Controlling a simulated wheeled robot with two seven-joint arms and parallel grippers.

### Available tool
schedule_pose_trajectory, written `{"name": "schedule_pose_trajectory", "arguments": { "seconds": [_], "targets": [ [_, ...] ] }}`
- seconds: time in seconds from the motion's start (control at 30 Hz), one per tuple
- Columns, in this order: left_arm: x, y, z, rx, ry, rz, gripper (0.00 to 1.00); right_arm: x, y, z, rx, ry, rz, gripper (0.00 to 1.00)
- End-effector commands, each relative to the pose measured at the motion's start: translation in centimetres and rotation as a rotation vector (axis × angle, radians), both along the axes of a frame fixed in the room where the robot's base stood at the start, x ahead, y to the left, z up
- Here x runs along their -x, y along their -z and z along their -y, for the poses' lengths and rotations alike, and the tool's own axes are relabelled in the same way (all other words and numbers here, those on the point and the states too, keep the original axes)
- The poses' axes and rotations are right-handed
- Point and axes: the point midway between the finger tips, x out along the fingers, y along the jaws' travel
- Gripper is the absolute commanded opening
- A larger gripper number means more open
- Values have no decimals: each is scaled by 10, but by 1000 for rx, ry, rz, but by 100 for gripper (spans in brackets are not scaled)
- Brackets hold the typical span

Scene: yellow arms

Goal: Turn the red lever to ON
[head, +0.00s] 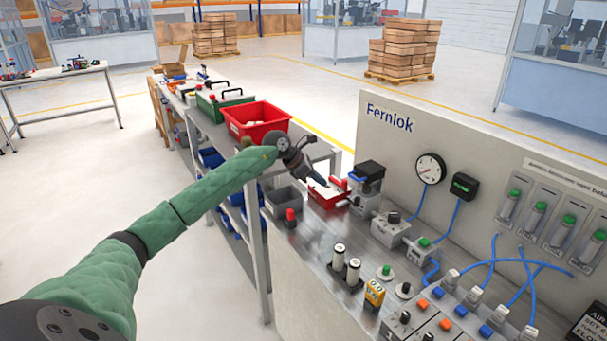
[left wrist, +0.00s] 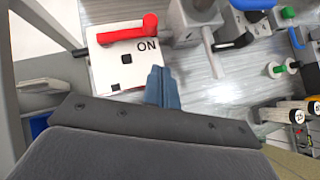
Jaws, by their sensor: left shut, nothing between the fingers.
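The red lever (left wrist: 126,34) lies across the top edge of a white plate (left wrist: 112,68) in the left wrist view. Its thicker end is just above the printed word ON. The plate also shows a dark square hole. In the head view the lever (head: 339,184) is a small red shape on the bench, partly hidden by my gripper. My left gripper (head: 322,181) is shut and empty. Its blue-grey fingertips (left wrist: 161,82) are over the plate's lower right side, apart from the lever in the picture. My right gripper is not in view.
A black-topped grey device (head: 368,178) stands right of the lever. A red bin (head: 255,124) is on the shelf bench behind. A gauge (head: 430,168), switches and blue hoses fill the bench and Fernlok panel at right. A red-topped button (head: 291,216) stands near the front edge.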

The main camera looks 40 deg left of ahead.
Motion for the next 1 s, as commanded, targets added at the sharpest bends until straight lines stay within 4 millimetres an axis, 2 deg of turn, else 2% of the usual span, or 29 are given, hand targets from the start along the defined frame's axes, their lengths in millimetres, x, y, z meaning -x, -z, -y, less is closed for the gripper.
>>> {"name": "schedule_pose_trajectory", "arguments": {
  "seconds": [0.13,0.2,0.53,1.0],
  "targets": [
    [13,-12,-8,-1,-1,0,0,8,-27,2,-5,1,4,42],
    [19,-19,-13,-3,-1,0,0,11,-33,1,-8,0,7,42],
    [42,-48,-26,0,1,-1,0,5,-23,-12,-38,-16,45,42],
    [45,-53,-28,0,0,-2,0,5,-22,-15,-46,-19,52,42]
  ]
}}
